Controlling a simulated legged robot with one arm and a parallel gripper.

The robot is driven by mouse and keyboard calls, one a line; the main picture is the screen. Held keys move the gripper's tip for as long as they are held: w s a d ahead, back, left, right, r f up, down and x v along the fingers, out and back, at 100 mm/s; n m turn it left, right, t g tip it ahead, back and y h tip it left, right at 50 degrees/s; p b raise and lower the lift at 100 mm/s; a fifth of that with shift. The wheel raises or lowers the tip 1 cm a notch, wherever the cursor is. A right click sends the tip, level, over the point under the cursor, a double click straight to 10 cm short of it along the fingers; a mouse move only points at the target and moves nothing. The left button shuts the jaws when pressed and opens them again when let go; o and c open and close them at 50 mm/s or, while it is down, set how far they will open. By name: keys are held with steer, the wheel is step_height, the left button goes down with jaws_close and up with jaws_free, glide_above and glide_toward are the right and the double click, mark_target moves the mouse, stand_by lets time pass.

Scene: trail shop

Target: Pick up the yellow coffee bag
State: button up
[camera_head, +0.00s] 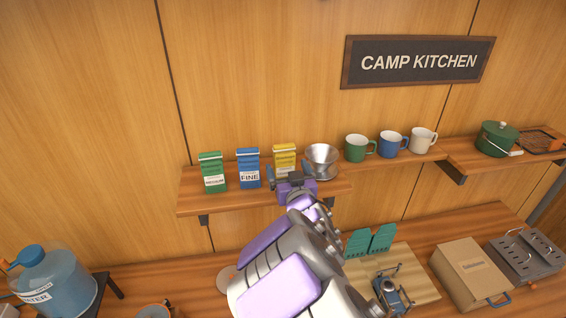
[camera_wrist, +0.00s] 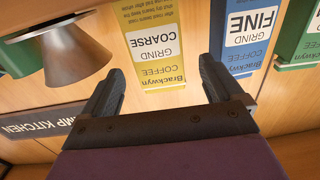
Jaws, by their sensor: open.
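The yellow coffee bag (camera_head: 285,160) stands on the wall shelf, between the blue bag and a metal cone. In the wrist view the yellow bag (camera_wrist: 155,45) appears upside down, with the words "coarse grind" on its label. My gripper (camera_head: 290,178) is in front of the yellow bag and hides its lower part in the head view. In the wrist view my gripper (camera_wrist: 165,82) is open, its two dark fingers spread to either side of the bag's near face. I see nothing held between them. I cannot tell whether the fingers touch the bag.
The blue bag (camera_head: 248,168) and green bag (camera_head: 212,171) stand left of the yellow one on the shelf (camera_head: 190,208). The metal cone (camera_head: 322,160) is close on its right. Several mugs (camera_head: 391,144) stand farther right. A water jug (camera_head: 55,282) is at lower left.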

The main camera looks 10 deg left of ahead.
mark_target(286, 165)
steer(key=p+x, duration=0.1)
steer(key=x, duration=0.3)
steer(key=shift+w, duration=0.1)
steer(key=shift+w+a+f+p, duration=0.1)
steer(key=shift+w+a+p, duration=0.2)
steer(key=shift+w, duration=0.15)
steer(key=shift+c, duration=0.4)
steer(key=c, duration=1.1)
